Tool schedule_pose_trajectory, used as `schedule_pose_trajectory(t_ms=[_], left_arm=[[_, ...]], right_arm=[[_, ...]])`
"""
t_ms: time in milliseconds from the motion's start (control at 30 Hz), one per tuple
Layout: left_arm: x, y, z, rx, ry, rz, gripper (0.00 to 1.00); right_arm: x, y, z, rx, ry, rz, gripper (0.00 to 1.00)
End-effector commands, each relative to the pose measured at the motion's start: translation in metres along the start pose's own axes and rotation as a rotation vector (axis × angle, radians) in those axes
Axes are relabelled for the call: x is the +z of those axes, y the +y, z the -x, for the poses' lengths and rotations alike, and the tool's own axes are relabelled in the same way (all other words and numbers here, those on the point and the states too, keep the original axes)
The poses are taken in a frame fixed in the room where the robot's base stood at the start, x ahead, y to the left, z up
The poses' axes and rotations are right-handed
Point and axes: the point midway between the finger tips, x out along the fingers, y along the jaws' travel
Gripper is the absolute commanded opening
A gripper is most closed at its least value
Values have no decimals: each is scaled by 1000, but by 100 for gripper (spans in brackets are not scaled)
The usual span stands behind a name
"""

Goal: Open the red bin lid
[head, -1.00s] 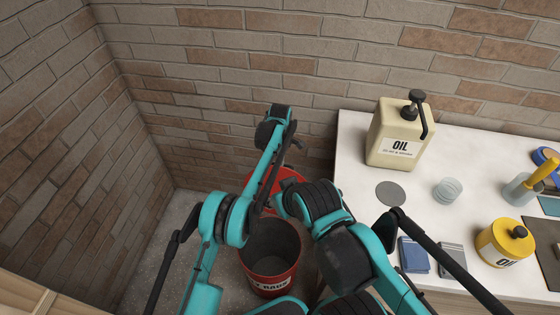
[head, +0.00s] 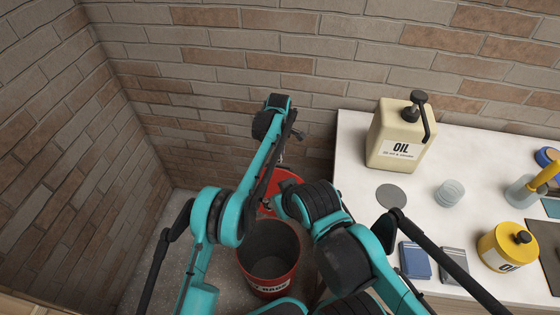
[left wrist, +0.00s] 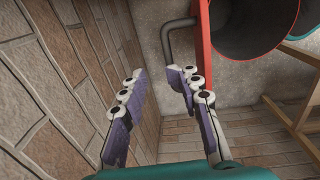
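The red bin (head: 268,291) stands on the floor in front of the brick corner, and its dark, round mouth is uncovered. Its red lid (head: 284,187) is raised behind the mouth, partly hidden by my arms. In the left wrist view the lid shows nearly edge-on as a red strip (left wrist: 204,45), with a bent grey handle (left wrist: 167,38) on its left side. My left gripper (left wrist: 158,78) is open and empty, with its fingertips apart just below the handle. The fingers are mostly hidden in the head view. My right gripper cannot be seen.
A white worktop (head: 355,150) stands right of the bin. It holds a beige oil can (head: 398,130), a yellow oil can (head: 505,247), a glass jar (head: 450,192) and folded cloths (head: 414,260). Brick walls close in behind and to the left.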

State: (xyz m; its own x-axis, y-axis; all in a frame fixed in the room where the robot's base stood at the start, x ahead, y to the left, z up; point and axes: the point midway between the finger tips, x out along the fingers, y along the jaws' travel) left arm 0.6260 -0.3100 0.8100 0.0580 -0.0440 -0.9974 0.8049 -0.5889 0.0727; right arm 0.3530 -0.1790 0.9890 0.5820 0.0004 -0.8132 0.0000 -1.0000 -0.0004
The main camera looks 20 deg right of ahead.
Motion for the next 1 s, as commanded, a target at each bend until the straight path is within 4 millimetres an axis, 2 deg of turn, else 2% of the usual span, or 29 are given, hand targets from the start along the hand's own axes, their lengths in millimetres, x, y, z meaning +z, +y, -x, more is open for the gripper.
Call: schedule_pose_trajectory(t_ms=[100, 333, 1000], left_arm=[[0, -1, 29, 0, 1, 0, 31], [-1, -2, 62, 0, 2, -1, 31], [-5, -3, 73, 2, 2, -4, 31]], right_arm=[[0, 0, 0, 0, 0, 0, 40], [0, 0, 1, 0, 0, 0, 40], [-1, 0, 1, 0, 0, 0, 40]])
